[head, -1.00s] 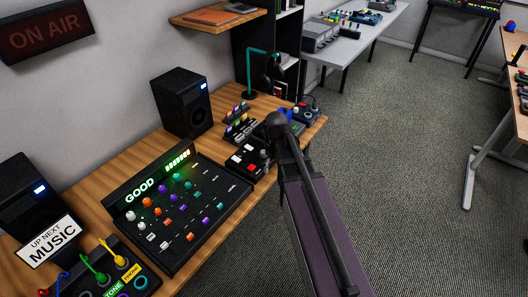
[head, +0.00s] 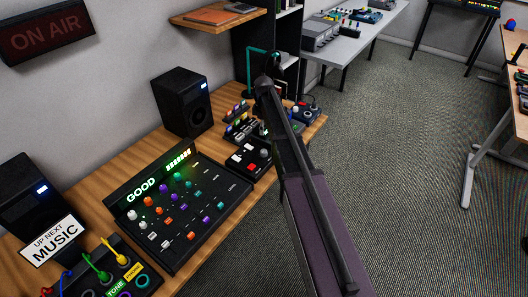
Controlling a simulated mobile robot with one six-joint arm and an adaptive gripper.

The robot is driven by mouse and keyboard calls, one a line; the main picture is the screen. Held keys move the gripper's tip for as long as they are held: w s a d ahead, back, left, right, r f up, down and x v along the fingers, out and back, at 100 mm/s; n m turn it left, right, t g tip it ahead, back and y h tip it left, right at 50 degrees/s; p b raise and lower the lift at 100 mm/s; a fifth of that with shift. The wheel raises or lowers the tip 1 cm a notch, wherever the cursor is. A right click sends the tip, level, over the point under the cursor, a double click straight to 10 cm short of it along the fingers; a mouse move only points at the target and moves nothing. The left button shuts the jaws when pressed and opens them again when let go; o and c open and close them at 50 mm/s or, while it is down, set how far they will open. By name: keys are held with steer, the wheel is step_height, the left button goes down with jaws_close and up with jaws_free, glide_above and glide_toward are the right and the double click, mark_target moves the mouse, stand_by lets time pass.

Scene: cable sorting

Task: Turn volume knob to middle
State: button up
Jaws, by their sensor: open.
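A small black control box (head: 247,160) with red and white buttons lies on the wooden desk. A pale round knob (head: 264,153) stands at its right side, close to the left of my arm. I cannot tell for certain whether this is the volume knob. My arm rises from the lower right, and its dark upper end stands in front of the desk's far end. My gripper cannot be made out; the arm appears to hide it. I cannot see whether it touches anything.
A large mixing console (head: 178,215) reading GOOD lies to the left, between two black speakers (head: 184,103) (head: 32,195). Small knob boxes (head: 238,112) and a blue device (head: 306,115) sit at the desk's far end. A teal stand (head: 249,75) rises behind. Open carpet (head: 420,150) lies to the right.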

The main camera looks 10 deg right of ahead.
mark_target(264, 151)
steer(key=shift+f, duration=0.15)
step_height(264, 151, down, 14)
steer(key=b, duration=1.3)
steer(key=shift+r+b, duration=0.25)
steer(key=shift+b, duration=0.15)
jaws_close()
stand_by(0.3)
